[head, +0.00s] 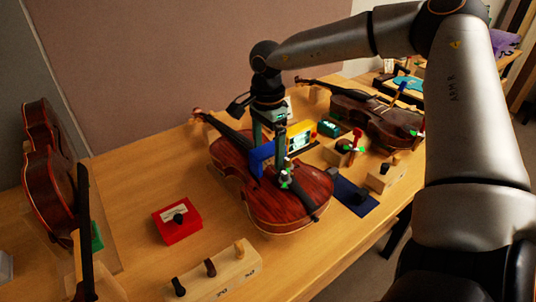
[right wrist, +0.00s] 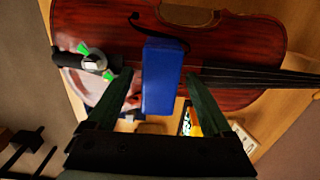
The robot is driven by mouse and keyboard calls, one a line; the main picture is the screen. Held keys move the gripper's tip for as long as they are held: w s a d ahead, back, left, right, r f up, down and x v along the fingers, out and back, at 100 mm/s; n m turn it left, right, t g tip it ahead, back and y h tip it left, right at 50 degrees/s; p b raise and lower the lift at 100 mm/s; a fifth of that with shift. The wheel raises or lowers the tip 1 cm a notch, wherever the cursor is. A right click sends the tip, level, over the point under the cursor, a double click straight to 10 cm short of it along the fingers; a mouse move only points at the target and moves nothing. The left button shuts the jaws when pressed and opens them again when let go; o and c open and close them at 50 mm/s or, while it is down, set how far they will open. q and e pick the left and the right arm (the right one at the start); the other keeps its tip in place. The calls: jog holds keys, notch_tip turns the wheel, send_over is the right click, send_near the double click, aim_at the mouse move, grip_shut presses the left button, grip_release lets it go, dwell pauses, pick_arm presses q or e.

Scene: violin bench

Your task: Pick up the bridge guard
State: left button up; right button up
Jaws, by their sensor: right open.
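A blue block, which I take to be the bridge guard (head: 262,158), sits over the middle of a red-brown violin (head: 285,208) lying on the bench. In the right wrist view the blue block (right wrist: 162,75) stands between the two fingers, with a gap on each side. My right gripper (head: 268,148) is open and points down over the violin; its dark green fingers (right wrist: 160,88) straddle the block. The block partly hides the strings and whatever is under it. My left gripper is not in view.
A red box (head: 178,226) and a wooden peg block (head: 222,276) stand left of the violin. Another violin (head: 370,117) lies behind right, near small wooden blocks (head: 384,178) and a dark blue mat (head: 354,196). Another instrument (head: 45,175) stands at far left.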

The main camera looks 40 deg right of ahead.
grip_shut()
dwell(0.6)
